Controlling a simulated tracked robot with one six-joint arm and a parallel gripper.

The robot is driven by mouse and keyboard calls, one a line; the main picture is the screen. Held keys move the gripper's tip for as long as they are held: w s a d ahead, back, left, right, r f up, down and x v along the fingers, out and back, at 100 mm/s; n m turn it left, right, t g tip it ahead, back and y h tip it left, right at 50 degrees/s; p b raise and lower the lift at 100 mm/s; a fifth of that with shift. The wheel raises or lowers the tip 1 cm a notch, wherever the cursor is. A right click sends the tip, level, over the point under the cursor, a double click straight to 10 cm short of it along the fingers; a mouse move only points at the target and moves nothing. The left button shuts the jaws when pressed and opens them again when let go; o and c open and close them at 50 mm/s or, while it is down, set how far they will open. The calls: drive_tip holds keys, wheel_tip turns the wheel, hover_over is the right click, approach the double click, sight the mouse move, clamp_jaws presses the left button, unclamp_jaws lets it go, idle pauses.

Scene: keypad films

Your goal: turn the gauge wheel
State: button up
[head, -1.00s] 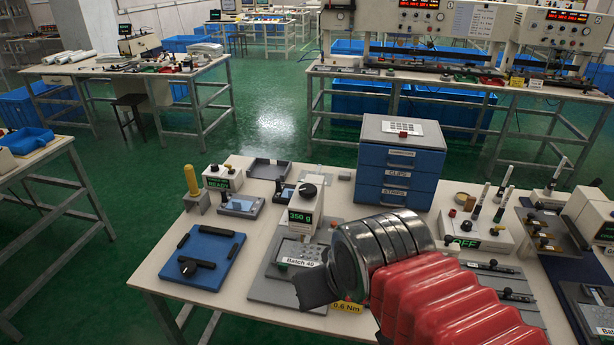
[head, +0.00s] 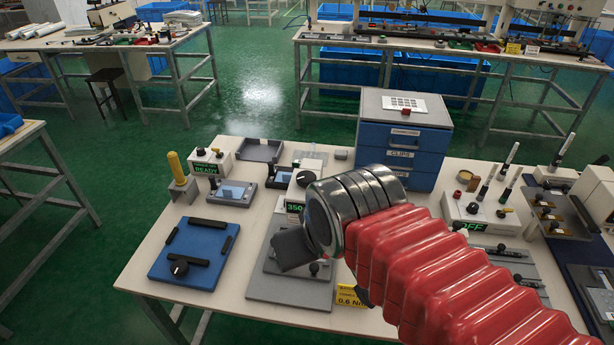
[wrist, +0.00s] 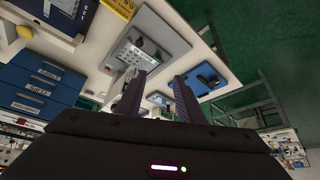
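A white box with a green "350" display (head: 295,207) stands mid-table in the head view, with a round black knob (head: 306,178) on top, probably the gauge wheel. My arm partly hides the box. My gripper (head: 290,262) hangs in front of it, over the grey plate (head: 285,290), and appears apart from the knob. In the wrist view my gripper's two dark fingers (wrist: 159,76) stand apart with nothing seen held between them. I cannot clearly make out the knob in the wrist view.
A blue board (head: 210,248) with black bars and a knob lies left of my gripper. A "READY" box (head: 209,162) and yellow-handled post (head: 177,168) stand behind it. Blue drawers (head: 402,140) stand behind my arm. A white "OFF" box (head: 477,210) is at right.

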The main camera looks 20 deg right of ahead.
drive_tip(key=shift+o, duration=1.4)
drive_tip(key=shift+f, duration=0.2)
drive_tip(key=o, duration=0.3)
drive_tip(key=shift+w+a+f+m+g+y, duration=0.1)
drive_tip(key=shift+f+m+g+y, duration=0.2)
drive_tip(key=shift+f+m+g, duration=0.5)
drive_tip(key=w+d+f+m+g+y, duration=0.2)
drive_tip(key=w+f+m+y, duration=0.2)
drive_tip(key=w+m+y, duration=0.65)
drive_tip(key=w+d+m+t, duration=0.1)
drive_tip(key=d+m+t, duration=0.2)
drive_tip(key=d+m, duration=0.2)
drive_tip(key=w+d+m+t+y, duration=0.1)
drive_tip(key=w+d+m+t, duration=0.1)
drive_tip(key=d, duration=0.6)
drive_tip(key=w+d+m+t+y, duration=0.1)
drive_tip(key=d+m+t, duration=0.4)
drive_tip(key=d+m, duration=0.1)
drive_tip(key=shift+w+d+f+m, duration=0.25)
drive_tip(key=shift+w+f+m, duration=0.1)
drive_tip(key=shift+m, duration=0.5)
drive_tip(key=shift+a, duration=0.1)
